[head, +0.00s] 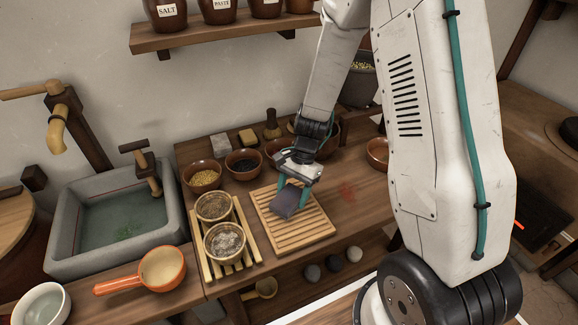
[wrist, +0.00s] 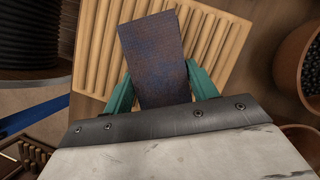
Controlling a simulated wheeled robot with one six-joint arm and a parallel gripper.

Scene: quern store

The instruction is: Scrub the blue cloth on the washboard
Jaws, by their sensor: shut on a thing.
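The wooden washboard (head: 306,228) with raised slats lies on the table in the head view. It fills much of the upper wrist view (wrist: 95,45). The blue cloth (head: 287,203) looks like a dark blue-grey folded pad. In the wrist view the cloth (wrist: 155,60) shows blue and brownish mottling. My gripper (head: 291,188) has teal fingers and is shut on the cloth, one finger on each side in the wrist view (wrist: 160,88). The cloth is over the washboard's slats. I cannot tell whether its underside touches them.
A slatted rack (head: 248,258) with two bowls stands left of the washboard, and a stone sink (head: 62,235) with water is farther left. Small bowls (head: 204,178) line the back. An orange-handled ladle (head: 160,270) lies in front.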

